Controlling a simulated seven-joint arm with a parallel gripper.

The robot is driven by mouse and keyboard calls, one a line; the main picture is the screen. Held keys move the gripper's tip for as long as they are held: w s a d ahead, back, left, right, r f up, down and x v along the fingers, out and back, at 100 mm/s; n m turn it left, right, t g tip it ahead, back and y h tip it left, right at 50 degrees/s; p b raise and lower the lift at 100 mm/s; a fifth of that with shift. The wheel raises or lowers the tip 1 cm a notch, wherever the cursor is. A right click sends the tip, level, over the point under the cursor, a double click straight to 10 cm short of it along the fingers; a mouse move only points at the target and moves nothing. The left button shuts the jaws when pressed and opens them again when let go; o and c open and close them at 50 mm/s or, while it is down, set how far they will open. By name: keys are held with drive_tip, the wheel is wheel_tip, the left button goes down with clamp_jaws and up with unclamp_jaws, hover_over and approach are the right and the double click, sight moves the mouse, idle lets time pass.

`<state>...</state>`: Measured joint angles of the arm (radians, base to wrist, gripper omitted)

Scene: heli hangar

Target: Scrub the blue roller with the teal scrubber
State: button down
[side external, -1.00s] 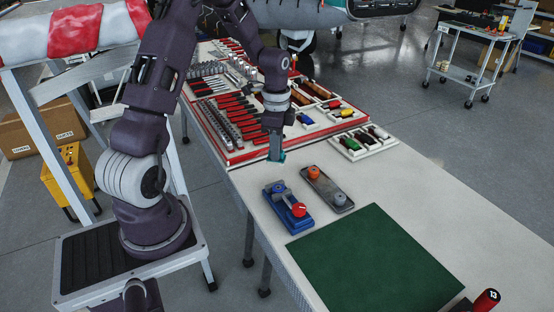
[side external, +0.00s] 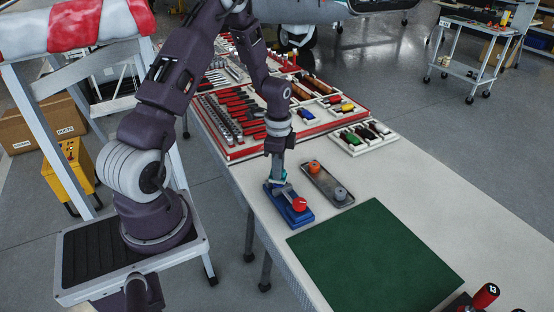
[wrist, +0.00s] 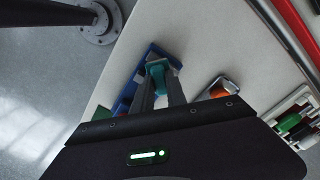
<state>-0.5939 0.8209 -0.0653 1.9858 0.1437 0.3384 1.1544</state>
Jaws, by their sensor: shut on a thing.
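The teal scrubber (wrist: 158,69) is between the fingers of my gripper (side external: 279,176), which is shut on it. In the side view the scrubber (side external: 279,178) is mostly hidden by the fingers. It is over the far end of the blue roller (side external: 294,211), a long blue piece on the table with a red knob (side external: 299,204) at its near end. The blue roller also shows under and beside the scrubber in the wrist view (wrist: 124,100). I cannot tell whether the scrubber touches it.
A grey piece (side external: 324,184) with an orange and a grey knob lies just right of the blue roller. A green mat (side external: 375,258) lies nearer. A red-edged tool tray (side external: 234,155) and a small white tray (side external: 362,142) stand behind.

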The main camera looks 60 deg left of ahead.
drive_tip(key=shift+s+d, duration=0.2)
drive_tip(key=shift+d, duration=0.55)
drive_tip(key=shift+s+d, duration=0.15)
drive_tip(key=shift+d, duration=0.6)
drive_tip(key=a, duration=0.4)
drive_tip(key=shift+w, duration=0.4)
drive_tip(key=shift+r, duration=4.1)
